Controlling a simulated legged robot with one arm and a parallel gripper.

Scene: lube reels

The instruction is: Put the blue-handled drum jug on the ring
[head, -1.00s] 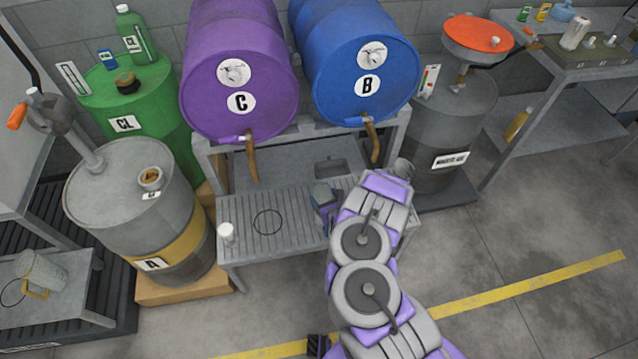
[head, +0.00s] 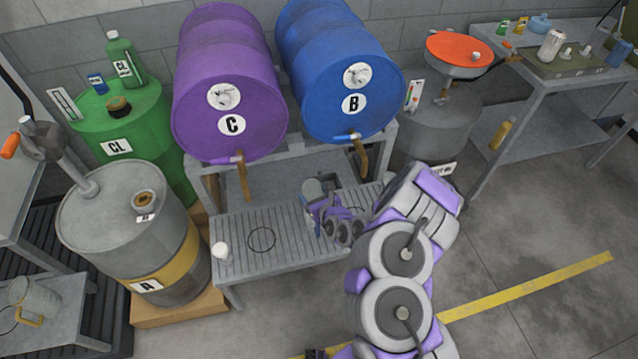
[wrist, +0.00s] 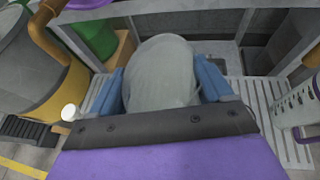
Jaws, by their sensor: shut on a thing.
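A grey, translucent jug (head: 313,187) is held by my gripper (head: 318,203) over the slatted shelf, in front of the drum stand. In the wrist view the jug (wrist: 160,70) fills the space between the two blue fingers of my gripper (wrist: 161,80), which is shut on it. Its handle is hidden, so its colour cannot be told. A thin black ring (head: 262,228) is drawn on the slatted shelf (head: 240,262) below purple drum C, left of the gripper.
Purple drum C (head: 230,125) and blue drum B (head: 352,95) have brown taps hanging over the shelf. A small white object (head: 221,250) stands at the shelf's left front. A yellow-handled jug (head: 33,297) stands on the left table.

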